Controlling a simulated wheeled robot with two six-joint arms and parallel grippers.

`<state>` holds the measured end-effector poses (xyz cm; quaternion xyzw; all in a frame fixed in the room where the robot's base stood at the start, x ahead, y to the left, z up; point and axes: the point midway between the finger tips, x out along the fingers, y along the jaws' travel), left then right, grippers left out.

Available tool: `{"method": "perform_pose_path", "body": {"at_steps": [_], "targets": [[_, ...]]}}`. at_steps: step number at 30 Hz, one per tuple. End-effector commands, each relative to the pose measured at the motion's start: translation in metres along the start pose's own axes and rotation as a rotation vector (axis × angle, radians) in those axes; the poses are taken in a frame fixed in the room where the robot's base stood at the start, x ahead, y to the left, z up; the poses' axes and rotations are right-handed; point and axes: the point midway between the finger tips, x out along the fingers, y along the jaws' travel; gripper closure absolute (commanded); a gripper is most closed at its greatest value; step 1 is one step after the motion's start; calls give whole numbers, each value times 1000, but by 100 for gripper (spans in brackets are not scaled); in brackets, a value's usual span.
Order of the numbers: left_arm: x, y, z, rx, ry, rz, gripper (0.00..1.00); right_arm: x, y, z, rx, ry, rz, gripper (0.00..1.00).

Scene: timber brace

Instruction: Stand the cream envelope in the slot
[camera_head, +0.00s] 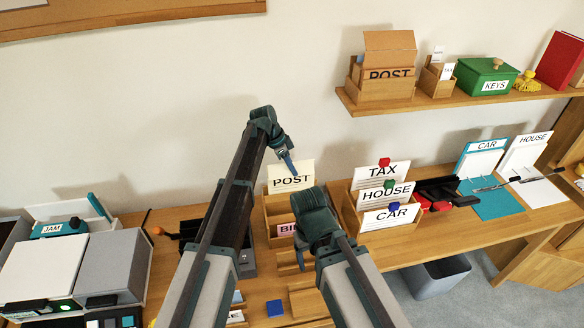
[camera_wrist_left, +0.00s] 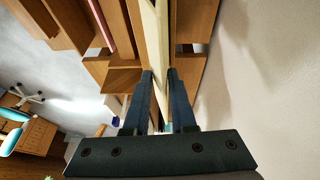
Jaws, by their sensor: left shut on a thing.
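The cream envelope (camera_head: 302,170) stands upright at the wooden letter rack (camera_head: 283,208), with POST lettered on its front. My left gripper (camera_head: 291,171) reaches down to its top edge and is shut on it. In the left wrist view, the cream envelope (camera_wrist_left: 159,35) shows edge-on between the fingers of my left gripper (camera_wrist_left: 160,75). The rack lies beyond the fingertips there. Whether the envelope's bottom rests in the slot is hidden.
A pink card (camera_head: 287,229) sits in the rack's front part. To the right stands a box with TAX, HOUSE and CAR cards (camera_head: 384,195). A grey bin (camera_head: 435,279) is below. A blue block (camera_head: 275,308) lies in front. The wall is close behind the rack.

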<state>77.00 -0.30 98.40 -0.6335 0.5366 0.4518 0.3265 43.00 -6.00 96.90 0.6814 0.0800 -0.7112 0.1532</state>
Motion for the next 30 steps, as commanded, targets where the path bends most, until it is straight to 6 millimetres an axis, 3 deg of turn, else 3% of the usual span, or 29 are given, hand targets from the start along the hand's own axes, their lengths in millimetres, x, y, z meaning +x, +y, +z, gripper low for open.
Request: {"method": "perform_pose_path", "body": {"at_steps": [16,26,27,30], "targets": [[21,-2,9,0,0,0,100,23,-2,-1,0,0,0,26],[22,-2,9,0,0,0,100,24,-2,-1,0,0,0,26],[22,-2,9,0,0,0,72,24,-2,-1,0,0,0,26],[22,-2,9,0,0,0,54,24,-2,-1,0,0,0,26]]}}
